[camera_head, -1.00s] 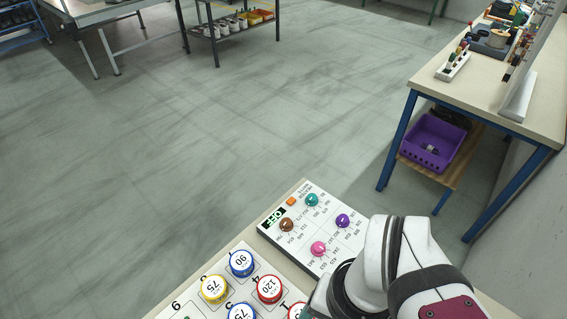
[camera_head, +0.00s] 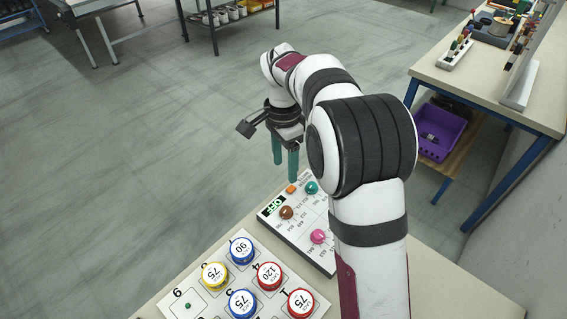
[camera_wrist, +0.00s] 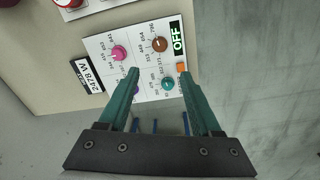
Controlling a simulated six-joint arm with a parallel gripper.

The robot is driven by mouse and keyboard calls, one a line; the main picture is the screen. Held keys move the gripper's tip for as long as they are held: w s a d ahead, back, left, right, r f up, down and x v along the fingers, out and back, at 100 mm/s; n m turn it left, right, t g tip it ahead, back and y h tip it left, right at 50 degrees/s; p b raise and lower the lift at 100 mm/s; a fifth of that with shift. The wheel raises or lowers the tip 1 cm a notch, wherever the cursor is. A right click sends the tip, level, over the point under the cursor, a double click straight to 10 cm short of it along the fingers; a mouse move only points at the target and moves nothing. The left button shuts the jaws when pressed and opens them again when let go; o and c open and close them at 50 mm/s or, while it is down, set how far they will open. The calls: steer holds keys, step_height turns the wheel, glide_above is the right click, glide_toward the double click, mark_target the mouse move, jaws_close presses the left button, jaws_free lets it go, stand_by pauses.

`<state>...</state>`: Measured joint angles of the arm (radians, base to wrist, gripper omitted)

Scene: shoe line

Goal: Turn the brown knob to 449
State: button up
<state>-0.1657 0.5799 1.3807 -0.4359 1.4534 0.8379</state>
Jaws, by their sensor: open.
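The brown knob (camera_head: 286,212) sits on a white control panel (camera_head: 268,228) at the table's edge, near a black OFF label; it also shows in the wrist view (camera_wrist: 159,44). Its printed numbers are too small to read surely. A pink knob (camera_head: 318,236) and a teal knob (camera_head: 311,187) share the panel. A purple knob is mostly hidden behind a finger in the wrist view (camera_wrist: 135,90). My gripper (camera_head: 286,162) is open and empty, with teal fingers pointing down. It is above and beyond the panel's far edge, apart from the brown knob.
An orange button (camera_head: 291,189) is beside the teal knob. Several round coloured discs (camera_head: 242,250) stand on a white board left of the panel. My arm covers the panel's right part. A workbench (camera_head: 476,88) with a purple bin (camera_head: 440,130) stands at the right.

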mark_target(286, 209)
steer(key=f, duration=1.5)
steer(key=shift+s+d, duration=0.2)
steer(key=shift+s, duration=0.15)
jaws_close()
